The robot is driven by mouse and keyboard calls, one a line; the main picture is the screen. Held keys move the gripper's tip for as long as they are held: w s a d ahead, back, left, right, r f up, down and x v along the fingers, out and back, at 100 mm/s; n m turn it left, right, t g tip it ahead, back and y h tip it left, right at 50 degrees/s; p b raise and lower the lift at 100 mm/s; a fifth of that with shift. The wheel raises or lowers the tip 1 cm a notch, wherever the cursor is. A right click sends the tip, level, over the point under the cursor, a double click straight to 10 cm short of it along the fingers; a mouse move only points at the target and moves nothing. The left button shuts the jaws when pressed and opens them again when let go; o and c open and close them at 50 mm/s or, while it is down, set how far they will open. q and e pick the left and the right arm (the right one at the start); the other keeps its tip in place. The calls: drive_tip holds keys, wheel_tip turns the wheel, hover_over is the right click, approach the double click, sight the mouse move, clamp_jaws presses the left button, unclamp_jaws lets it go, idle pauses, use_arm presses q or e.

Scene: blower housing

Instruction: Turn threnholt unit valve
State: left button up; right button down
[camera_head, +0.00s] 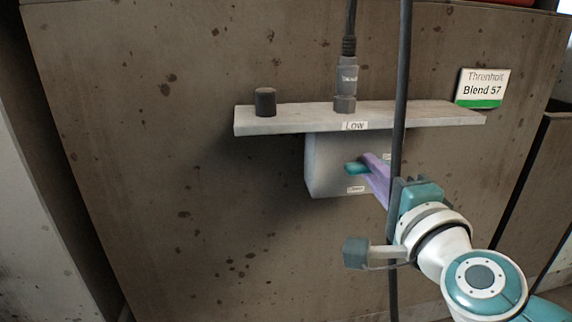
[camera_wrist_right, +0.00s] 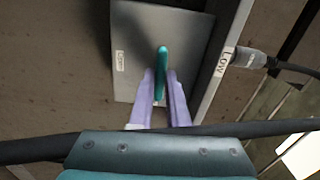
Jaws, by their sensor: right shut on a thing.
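A teal valve handle (camera_head: 355,168) sticks out of the front of a grey box (camera_head: 325,165) under a pale shelf. My right gripper (camera_head: 370,166) comes in from the lower right, and its purple fingers are shut on the handle. In the right wrist view the handle (camera_wrist_right: 161,62) runs straight up the picture, with its lower end between the two fingers (camera_wrist_right: 161,88). Small labels sit on the box; one is partly hidden by the fingers, and their text is too small to read surely. My left gripper is not in view.
The shelf (camera_head: 210,118) bears a black knob (camera_head: 265,101), a grey cable connector (camera_head: 346,85) and a "LOW" label (camera_head: 355,125).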

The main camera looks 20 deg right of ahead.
drive_tip(key=shift+m, duration=0.5)
drive_tip(key=c, duration=0.9)
unclamp_jaws()
drive_tip(key=shift+o, duration=0.2)
drive_tip(key=shift+s, duration=0.1)
drive_tip(key=p+v, duration=0.1)
drive_tip(key=v, duration=0.9)
drive_tip(key=shift+p, duration=0.35)
drive_tip(key=shift+a, duration=0.1)
